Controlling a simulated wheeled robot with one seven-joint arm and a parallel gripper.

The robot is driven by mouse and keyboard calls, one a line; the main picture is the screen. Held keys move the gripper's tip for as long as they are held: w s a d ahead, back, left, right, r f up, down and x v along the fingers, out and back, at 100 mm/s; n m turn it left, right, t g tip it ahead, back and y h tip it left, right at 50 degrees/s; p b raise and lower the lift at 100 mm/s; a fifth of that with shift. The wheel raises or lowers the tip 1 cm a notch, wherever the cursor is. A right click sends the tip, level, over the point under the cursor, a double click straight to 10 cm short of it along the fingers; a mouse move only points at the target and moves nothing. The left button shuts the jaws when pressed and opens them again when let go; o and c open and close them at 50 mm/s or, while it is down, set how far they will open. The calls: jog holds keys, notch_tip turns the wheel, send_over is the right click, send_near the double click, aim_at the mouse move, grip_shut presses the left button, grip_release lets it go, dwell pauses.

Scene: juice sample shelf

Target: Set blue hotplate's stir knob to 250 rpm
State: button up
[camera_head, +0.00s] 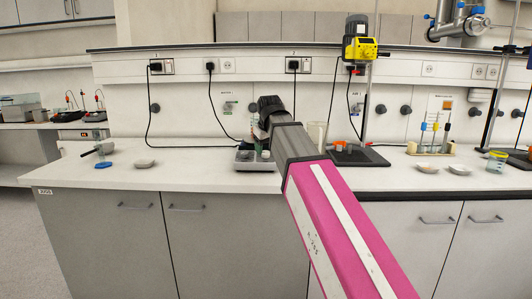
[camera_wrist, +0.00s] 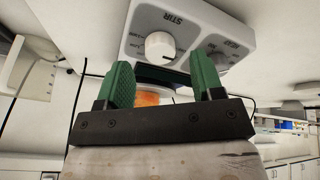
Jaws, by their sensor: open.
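A hotplate (camera_head: 243,164) stands on the bench, partly hidden behind my arm; no blue shows clearly on it. The wrist view shows its white front panel (camera_wrist: 205,17), tilted and upside down, marked STIR and HEAT. The round white stir knob (camera_wrist: 160,46) shows by the STIR label with a dial scale around it. My gripper (camera_wrist: 162,75) is open, its two green fingers spread just in front of the panel. The stir knob appears between the fingertips, not gripped; contact cannot be told. The right finger partly covers the heat side.
An orange item (camera_wrist: 148,98) shows between the fingers. A stand with a yellow-topped stirrer (camera_head: 360,42) is right of my arm. A white dish (camera_head: 144,163) and a blue-lidded item (camera_head: 103,165) lie left. A tube rack (camera_head: 430,148) stands right. Bench left of the hotplate is mostly clear.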

aim_at(266, 154)
jog(key=shift+x, duration=1.5)
jog(key=shift+c, duration=0.2)
jog(key=c, duration=0.9)
jog(key=shift+m, duration=0.3)
jog(key=shift+m+h, duration=0.3)
jog(key=shift+m, duration=2.4)
jog(key=o, duration=0.9)
